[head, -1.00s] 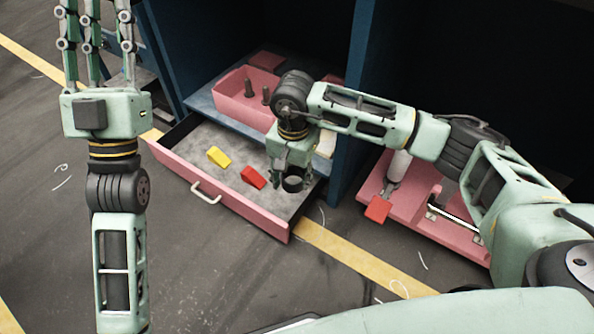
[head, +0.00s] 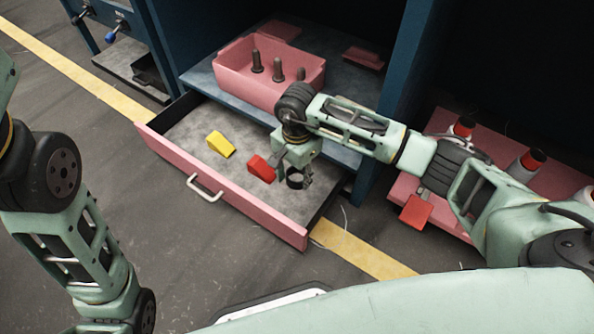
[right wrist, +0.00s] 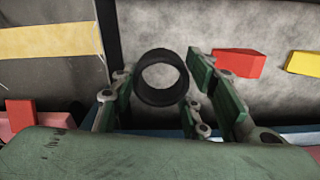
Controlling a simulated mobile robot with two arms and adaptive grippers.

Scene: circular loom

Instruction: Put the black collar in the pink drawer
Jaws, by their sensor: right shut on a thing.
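The black collar (head: 295,180) is a short dark ring, held between the fingers of my right gripper (head: 294,176) over the right end of the open pink drawer (head: 225,197). The collar also shows in the right wrist view (right wrist: 161,98), ring opening facing the camera, between the green fingers (right wrist: 165,100). I cannot tell whether it touches the drawer's grey floor. The drawer is pulled out, with a pale handle (head: 205,190) on its front. Part of my left arm shows at the left; its fingers are out of view.
A yellow block (head: 221,144) and a red block (head: 261,168) lie in the drawer, the red one close to my right gripper. A pink bin (head: 230,75) with dark pegs stands on the shelf above. A blue upright post (head: 385,130) is right of the drawer.

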